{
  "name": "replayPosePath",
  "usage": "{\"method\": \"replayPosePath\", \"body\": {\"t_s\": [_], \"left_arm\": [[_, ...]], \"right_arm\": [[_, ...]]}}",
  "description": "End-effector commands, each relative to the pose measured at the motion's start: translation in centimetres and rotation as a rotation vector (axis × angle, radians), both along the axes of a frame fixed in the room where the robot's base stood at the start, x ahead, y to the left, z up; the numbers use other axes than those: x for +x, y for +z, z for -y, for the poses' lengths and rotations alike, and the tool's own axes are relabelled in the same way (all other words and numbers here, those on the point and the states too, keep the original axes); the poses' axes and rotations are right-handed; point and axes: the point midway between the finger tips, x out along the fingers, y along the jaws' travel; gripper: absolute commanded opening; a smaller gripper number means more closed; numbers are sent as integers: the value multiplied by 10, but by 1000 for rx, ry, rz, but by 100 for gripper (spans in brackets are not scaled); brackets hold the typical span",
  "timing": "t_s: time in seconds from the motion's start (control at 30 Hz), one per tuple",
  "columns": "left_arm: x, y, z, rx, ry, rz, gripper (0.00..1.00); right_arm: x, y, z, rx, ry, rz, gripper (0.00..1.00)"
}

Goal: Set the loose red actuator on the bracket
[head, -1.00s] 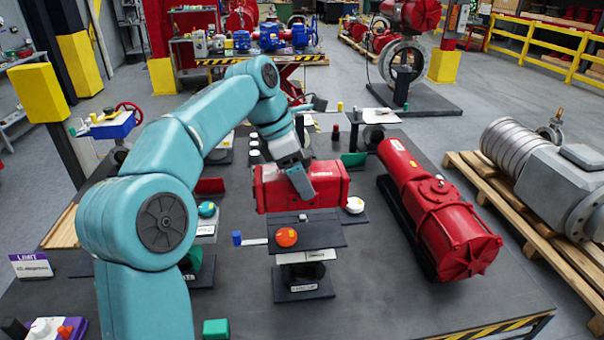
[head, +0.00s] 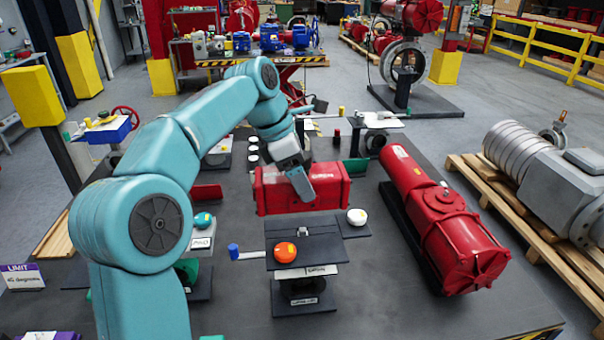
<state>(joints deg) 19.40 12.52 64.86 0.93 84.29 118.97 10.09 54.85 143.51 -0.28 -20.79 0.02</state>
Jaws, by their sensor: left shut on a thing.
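The loose red actuator (head: 275,190) is a red box-like body with white lettering, near the middle of the head view. My left gripper (head: 302,187) is shut on it from above, its finger across the front face. The bracket (head: 325,247) is a dark flat plate on a short stand, just in front of and below the actuator in the picture. An orange domed knob (head: 285,252) is on the plate. The actuator's lower edge lines up with the plate's back edge; I cannot tell how high it hangs. My right gripper is not in view.
A large red cylindrical actuator (head: 440,220) lies in a dark cradle at right. A white knob (head: 357,216) and a blue-tipped handle (head: 234,251) flank the bracket. A green block (head: 355,171) is behind. A grey valve body (head: 550,185) rests on a pallet off the table.

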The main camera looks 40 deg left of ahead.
Motion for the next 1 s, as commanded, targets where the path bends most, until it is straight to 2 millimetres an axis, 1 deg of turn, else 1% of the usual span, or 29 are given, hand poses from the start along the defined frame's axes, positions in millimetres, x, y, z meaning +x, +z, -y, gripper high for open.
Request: {"method": "replayPosePath", "body": {"t_s": [0.07, 0.27, 0.7, 0.8, 1.0], "left_arm": [[0, 1, 0, 0, 1, 8, 0], [-1, -8, 1, 0, 1, 6, 0], [1, -45, 0, 0, 1, 6, 0], [1, -51, 0, 1, 1, 7, 0], [1, -55, -1, 1, 1, 8, 0]], "right_arm": [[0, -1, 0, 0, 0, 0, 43], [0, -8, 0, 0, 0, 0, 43], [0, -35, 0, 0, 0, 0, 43], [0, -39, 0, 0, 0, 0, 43], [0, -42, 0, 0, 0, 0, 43]]}}
